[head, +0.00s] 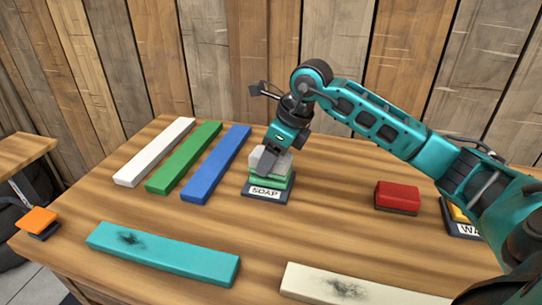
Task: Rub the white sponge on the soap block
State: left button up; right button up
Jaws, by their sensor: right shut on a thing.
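The green soap block (259,182) sits on a dark base labelled SOAP (266,193) near the middle of the table. The white sponge (284,162) is at the top of the soap block, and appears to touch it. My right gripper (267,158) points down over the soap and is shut on the sponge, hiding part of it. My left gripper is not in view.
White (155,151), green (184,157) and blue (216,163) bars lie left of the soap. Teal (185,255) and cream (310,283) bars with dark smudges lie in front. A red block (397,194) and a partly hidden labelled base (461,230) stand right. An orange block (38,219) is at the left edge.

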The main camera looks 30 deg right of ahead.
aim_at(259, 153)
jog(key=shift+r+p, duration=2)
jog(key=shift+r, duration=1)
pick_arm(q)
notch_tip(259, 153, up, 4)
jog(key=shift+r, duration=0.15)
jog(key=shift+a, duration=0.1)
pick_arm(e)
jog(key=shift+a+n, duration=0.3)
jog(key=shift+n, duration=0.1)
pick_arm(q)
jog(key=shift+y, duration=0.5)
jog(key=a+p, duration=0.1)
jog(key=p, duration=0.1)
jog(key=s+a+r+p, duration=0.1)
jog(key=p, duration=0.1)
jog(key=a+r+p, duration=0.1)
jog(key=p, duration=0.1)
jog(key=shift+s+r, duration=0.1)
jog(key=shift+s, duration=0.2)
pick_arm(e)
jog(key=s+a+r+n+g+h, duration=0.1)
jog(key=s+a+n+g, duration=0.2)
jog(key=n, duration=1.1)
jog(key=s+a+r+n+g+h, duration=0.1)
jog(key=s+a+n+g, duration=0.3)
jog(key=n, duration=1)
jog(key=a+g, duration=0.1)
jog(key=a, duration=0.2)
jog(key=shift+a+r+h, duration=0.2)
jog(key=shift+r+h, duration=0.1)
